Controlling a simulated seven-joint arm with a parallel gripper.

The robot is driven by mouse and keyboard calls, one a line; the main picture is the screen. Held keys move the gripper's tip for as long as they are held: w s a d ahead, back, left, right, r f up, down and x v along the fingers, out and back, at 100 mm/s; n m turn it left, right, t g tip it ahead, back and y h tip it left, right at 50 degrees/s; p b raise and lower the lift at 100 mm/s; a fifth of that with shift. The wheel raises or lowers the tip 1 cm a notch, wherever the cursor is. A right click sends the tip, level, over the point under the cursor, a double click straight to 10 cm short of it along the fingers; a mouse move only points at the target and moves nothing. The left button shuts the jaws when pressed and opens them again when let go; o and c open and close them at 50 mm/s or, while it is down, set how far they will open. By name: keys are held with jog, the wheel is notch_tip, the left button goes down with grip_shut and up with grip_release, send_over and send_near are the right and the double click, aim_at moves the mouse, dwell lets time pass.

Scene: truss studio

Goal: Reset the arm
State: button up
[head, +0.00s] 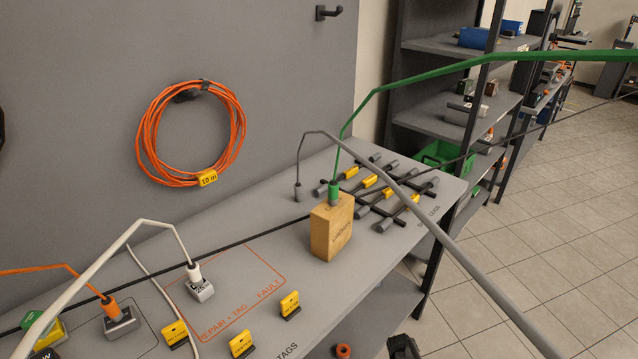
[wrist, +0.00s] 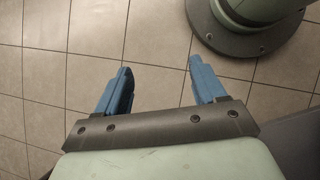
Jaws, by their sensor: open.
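My gripper (wrist: 160,68) shows in the wrist view with its two blue fingers wide apart. Nothing is between the fingers; only tiled floor (wrist: 150,30) lies beyond them. The round green-grey foot at the top right of the wrist view looks like my own base. In the head view I cannot make out my gripper for sure.
The grey bench (head: 250,262) carries a wooden block (head: 331,232) with a green lead, yellow tags (head: 241,344), a white plug (head: 199,284) and an orange-lead plug (head: 120,322). A coiled orange cable (head: 142,140) hangs on the wall. Shelves (head: 440,46) stand right; floor (head: 560,190) there is clear.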

jog(key=s+a+f+m+y, duration=0.1)
jog(key=s+a+m, duration=0.2)
jog(key=s+a, duration=0.3)
jog(key=s+a+f+m+g+y, duration=0.1)
jog(key=s+a+m+y, duration=0.1)
jog(key=s+a, duration=0.4)
jog(key=s+m, duration=0.1)
jog(key=s, duration=0.1)
jog(key=shift+s+a+f+m+y, duration=0.3)
jog(key=shift+f, duration=0.05)
